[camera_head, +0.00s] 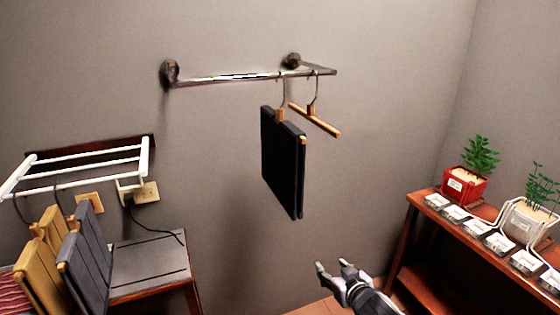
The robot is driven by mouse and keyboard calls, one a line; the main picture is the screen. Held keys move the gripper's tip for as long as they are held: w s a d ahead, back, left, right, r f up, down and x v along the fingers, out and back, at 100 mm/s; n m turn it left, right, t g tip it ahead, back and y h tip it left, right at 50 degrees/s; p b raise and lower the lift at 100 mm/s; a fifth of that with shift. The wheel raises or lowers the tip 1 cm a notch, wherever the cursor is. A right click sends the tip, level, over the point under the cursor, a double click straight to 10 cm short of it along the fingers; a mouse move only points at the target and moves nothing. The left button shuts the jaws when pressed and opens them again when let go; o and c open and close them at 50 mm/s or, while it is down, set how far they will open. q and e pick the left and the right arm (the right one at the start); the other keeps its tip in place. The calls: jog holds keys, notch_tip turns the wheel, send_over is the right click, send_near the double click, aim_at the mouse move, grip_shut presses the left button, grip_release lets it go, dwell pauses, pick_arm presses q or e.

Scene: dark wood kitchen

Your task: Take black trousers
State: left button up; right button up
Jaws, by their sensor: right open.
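The black trousers (283,165) hang folded on a wooden hanger from the metal wall rail (240,78). An empty wooden hanger (316,121) hangs just to their right on the same rail. My right gripper (332,266) is at the bottom centre, below and to the right of the trousers and apart from them. It is open and nothing shows between its fingers. My left gripper is not in view.
A white rack (85,164) at the left holds yellow trousers (38,262) and dark grey trousers (86,257) on hangers, beside a small table (150,262). A wooden shelf (412,232) with potted plants and several small boxes stands at the right. The wall around the rail is clear.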

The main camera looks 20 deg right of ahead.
jog(key=a+r+t, duration=0.3)
jog(key=r, duration=1.2)
jog(key=t+y, duration=0.2)
send_near(301, 178)
jog(key=shift+n, duration=0.3)
jog(key=w+p, duration=0.3)
jog(key=w, duration=0.6)
jog(key=shift+w+r+p, duration=0.1)
jog(key=shift+r+p, duration=0.05)
jog(key=shift+p, duration=0.2)
jog(key=shift+w+d, duration=0.1)
jog(key=shift+w, duration=0.5)
jog(key=shift+w+d+p, duration=0.1)
jog(key=shift+w+p, duration=0.4)
jog(key=w+p, duration=0.1)
jog(key=w, duration=0.2)
jog(key=shift+w+d+p, duration=0.15)
jog(key=shift+p, duration=0.15)
jog(key=shift+w+f, duration=0.3)
jog(key=shift+w, duration=0.2)
jog(key=shift+c, duration=0.3)
